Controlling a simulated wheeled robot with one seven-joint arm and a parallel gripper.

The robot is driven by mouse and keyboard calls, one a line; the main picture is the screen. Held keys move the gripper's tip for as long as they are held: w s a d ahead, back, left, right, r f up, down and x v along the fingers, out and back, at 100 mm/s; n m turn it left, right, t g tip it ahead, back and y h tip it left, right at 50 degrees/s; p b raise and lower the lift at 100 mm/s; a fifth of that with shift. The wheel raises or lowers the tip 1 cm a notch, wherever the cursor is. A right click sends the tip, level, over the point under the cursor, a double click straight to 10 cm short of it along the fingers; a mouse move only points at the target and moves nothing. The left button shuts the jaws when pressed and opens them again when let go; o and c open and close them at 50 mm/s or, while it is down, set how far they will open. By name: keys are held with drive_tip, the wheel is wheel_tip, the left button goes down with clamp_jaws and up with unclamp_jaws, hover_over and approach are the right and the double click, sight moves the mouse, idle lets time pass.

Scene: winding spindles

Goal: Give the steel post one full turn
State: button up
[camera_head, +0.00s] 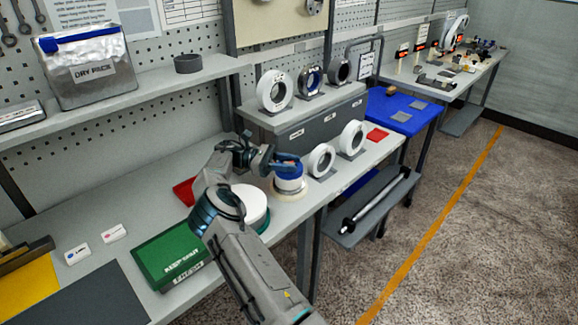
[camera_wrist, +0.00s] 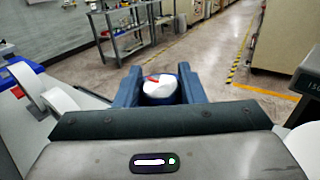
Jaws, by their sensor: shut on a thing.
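A round spindle unit (camera_head: 289,184) with a blue upper band, a white lower body and a cream base stands upright on the bench. My gripper (camera_head: 288,163) reaches it from the left, at its top. In the wrist view, the blue fingers of my gripper (camera_wrist: 160,78) are shut on a round blue piece with a white top (camera_wrist: 158,91). A red mark shows on that white top. No bare steel post can be told apart; the fingers and the top hide what lies between and below them.
A white disc on a green base (camera_head: 251,203) and a green box (camera_head: 168,258) stand near my arm. White rolls (camera_head: 321,160) stand upright to the right of the spindle. A grey drawer unit (camera_head: 318,128) is behind. The bench's front edge is close.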

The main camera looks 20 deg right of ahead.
drive_tip(key=shift+m+g+y, duration=0.4)
drive_tip(key=shift+m+g, duration=0.1)
drive_tip(key=shift+m, duration=0.1)
drive_tip(key=shift+r, duration=0.1)
drive_tip(key=o, duration=1)
drive_tip(key=shift+r, duration=0.15)
wheel_tip(320, 180, up, 4)
drive_tip(key=shift+b, duration=0.45)
drive_tip(key=s+d+r, duration=0.4)
drive_tip(key=s+d, duration=0.1)
drive_tip(key=s+d+r+b, duration=0.1)
drive_tip(key=s+d+r, duration=0.1)
drive_tip(key=s+d, duration=0.1)
drive_tip(key=shift+s+r, duration=0.25)
drive_tip(key=shift+r, duration=0.05)
